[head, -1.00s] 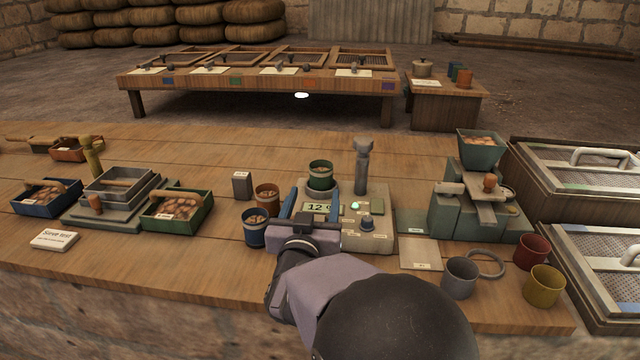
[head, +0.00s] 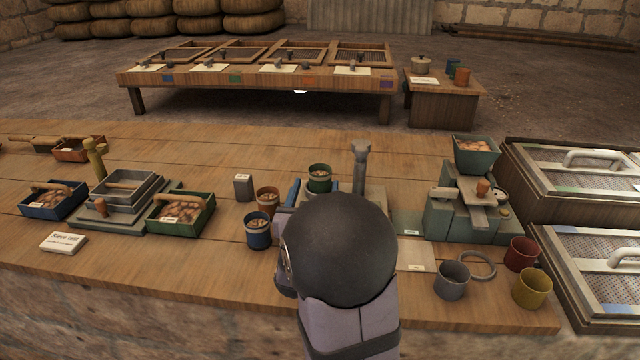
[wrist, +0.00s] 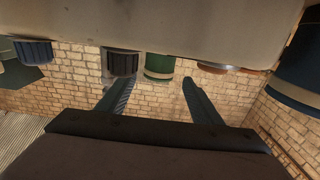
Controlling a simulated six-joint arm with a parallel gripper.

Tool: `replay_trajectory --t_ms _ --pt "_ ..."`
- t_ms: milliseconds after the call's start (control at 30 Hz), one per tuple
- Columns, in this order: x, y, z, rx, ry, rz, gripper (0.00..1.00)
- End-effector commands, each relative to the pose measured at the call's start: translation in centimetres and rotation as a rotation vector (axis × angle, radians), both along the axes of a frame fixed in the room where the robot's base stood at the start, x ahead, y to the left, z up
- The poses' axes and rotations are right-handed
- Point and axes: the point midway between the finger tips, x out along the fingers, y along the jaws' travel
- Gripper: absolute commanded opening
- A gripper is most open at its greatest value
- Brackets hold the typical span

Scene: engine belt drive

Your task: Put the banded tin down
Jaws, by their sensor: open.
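Several tins show coloured bands, and I cannot tell which one the task means. A green tin (head: 319,178) filled with brown pieces stands upright on the scale (head: 376,190) in the head view. A blue tin (head: 258,231) and an orange tin (head: 268,200), both filled, stand left of it. My gripper (wrist: 157,88) is open in the wrist view, its two fingers apart with nothing clasped between them. The green tin (wrist: 160,66) appears beyond the fingers. The blue tin (wrist: 297,82) is at right. In the head view my arm hides most of the gripper and scale.
A grey cup (head: 452,280), a ring (head: 477,264), a red cup (head: 522,253) and a yellow cup (head: 531,288) stand right. A green machine (head: 468,205) is behind them. Trays (head: 180,213) and a sieve stack (head: 122,195) are left.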

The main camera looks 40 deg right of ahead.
Motion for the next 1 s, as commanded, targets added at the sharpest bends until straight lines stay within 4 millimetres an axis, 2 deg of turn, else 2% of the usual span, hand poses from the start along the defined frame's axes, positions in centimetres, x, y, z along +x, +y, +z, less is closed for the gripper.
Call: replay_trajectory --t_ms 167,500,800,833,867,1000 --pt "0.6 -0.7 -0.1 0.001 0.001 -0.001 0.6" --pt "3.2 -3.5 -0.1 0.0 0.0 -0.001 0.6" --pt "3.5 -3.8 -0.1 0.001 0.001 0.001 0.6" --pt "3.5 -3.8 -0.1 0.001 0.001 0.001 0.57" --pt "3.5 -3.8 -0.1 0.001 0.001 0.001 0.5" --pt "3.5 -3.8 -0.1 0.001 0.001 0.001 0.17"
